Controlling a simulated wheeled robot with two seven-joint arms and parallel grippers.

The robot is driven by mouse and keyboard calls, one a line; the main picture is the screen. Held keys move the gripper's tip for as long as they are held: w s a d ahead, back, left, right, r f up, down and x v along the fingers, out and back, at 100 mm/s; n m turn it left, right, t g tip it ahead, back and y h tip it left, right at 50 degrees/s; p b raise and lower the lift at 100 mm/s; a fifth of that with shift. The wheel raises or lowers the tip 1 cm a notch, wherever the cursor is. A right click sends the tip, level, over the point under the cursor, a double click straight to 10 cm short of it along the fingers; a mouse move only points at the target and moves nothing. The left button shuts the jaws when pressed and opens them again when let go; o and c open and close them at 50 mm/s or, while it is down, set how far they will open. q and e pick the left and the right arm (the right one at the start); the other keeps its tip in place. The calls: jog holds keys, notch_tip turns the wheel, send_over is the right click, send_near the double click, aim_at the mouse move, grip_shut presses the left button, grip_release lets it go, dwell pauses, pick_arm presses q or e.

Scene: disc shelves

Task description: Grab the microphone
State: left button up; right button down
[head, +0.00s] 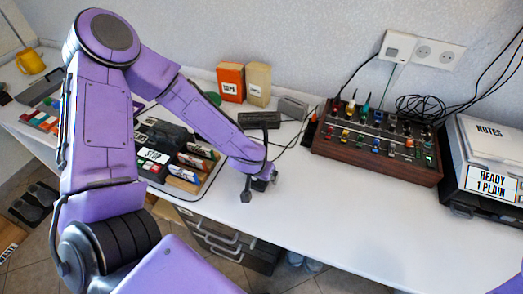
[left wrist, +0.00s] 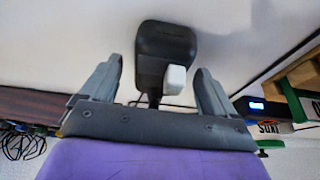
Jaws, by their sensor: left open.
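My left gripper (head: 258,186) is open above the white table near its front edge, right of the stacked discs. In the left wrist view its two fingers (left wrist: 159,66) stand apart. A dark rounded object with a pale block on it (left wrist: 165,38) shows between and beyond the fingers, against the white surface. It may be the microphone, but I cannot tell for sure. No contact with the fingers is visible. In the head view no microphone can be made out clearly; my arm and gripper hide part of the table. My right gripper is out of view.
A wooden-sided mixer (head: 378,145) stands right of my left gripper, with cables behind. A labelled device (head: 490,150) is at the far right. An orange box (head: 231,82) and a cream box (head: 257,84) stand at the back. The front middle of the table (head: 330,220) is clear.

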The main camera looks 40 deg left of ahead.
pick_arm(q)
jog(key=shift+r, duration=0.1)
jog(key=c, duration=1.4)
jog(key=shift+o, duration=0.2)
